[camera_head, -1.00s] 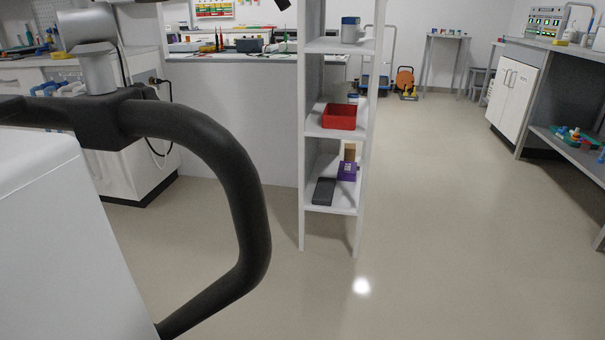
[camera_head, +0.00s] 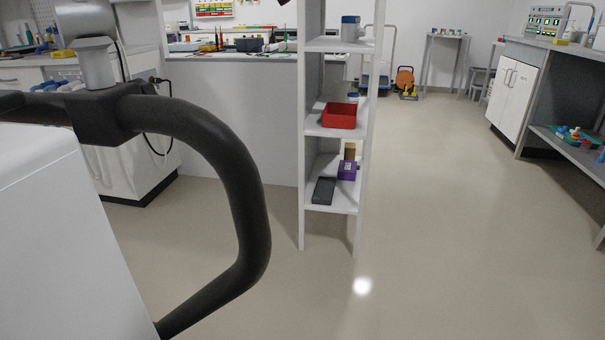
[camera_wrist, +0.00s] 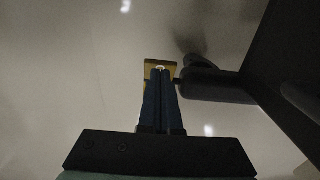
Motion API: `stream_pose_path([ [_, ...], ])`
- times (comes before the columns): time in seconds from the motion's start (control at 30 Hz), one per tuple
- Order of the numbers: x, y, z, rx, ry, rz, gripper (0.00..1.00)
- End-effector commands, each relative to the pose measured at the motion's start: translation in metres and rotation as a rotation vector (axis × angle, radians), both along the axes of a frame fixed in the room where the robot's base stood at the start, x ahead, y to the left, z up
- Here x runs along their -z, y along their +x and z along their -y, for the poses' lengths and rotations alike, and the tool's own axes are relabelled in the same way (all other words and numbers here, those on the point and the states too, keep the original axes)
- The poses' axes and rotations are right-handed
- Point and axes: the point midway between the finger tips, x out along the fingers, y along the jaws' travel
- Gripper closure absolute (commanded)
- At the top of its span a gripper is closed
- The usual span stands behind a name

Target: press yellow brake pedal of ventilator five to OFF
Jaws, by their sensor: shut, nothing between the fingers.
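My gripper (camera_wrist: 161,74) is shut and empty, its two blue fingers together in the middle of the wrist view. The yellow brake pedal (camera_wrist: 149,64) shows at and behind the fingertips, partly hidden by them. The fingertips overlap it in the picture; I cannot tell whether they touch it. A dark rounded part (camera_wrist: 210,84) lies just right of the pedal, joined to a dark body at the right edge. In the head view, a white housing (camera_head: 60,240) with a thick black curved handle (camera_head: 245,200) fills the near left. No number or OFF mark is readable.
A grey shelf rack (camera_head: 302,150) holds a red bin (camera_head: 340,116) and a purple box (camera_head: 347,170). A bench with a white cabinet (camera_head: 512,95) stands at the right. The floor (camera_head: 430,210) between rack and bench is clear.

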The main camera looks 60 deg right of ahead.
Motion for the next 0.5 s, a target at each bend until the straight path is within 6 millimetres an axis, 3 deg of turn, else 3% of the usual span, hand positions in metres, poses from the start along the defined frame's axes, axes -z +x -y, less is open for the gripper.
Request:
stream_pose_path([
  [0.5,0.017,0.000,0.000,0.000,0.000,0.000,1.00],
])
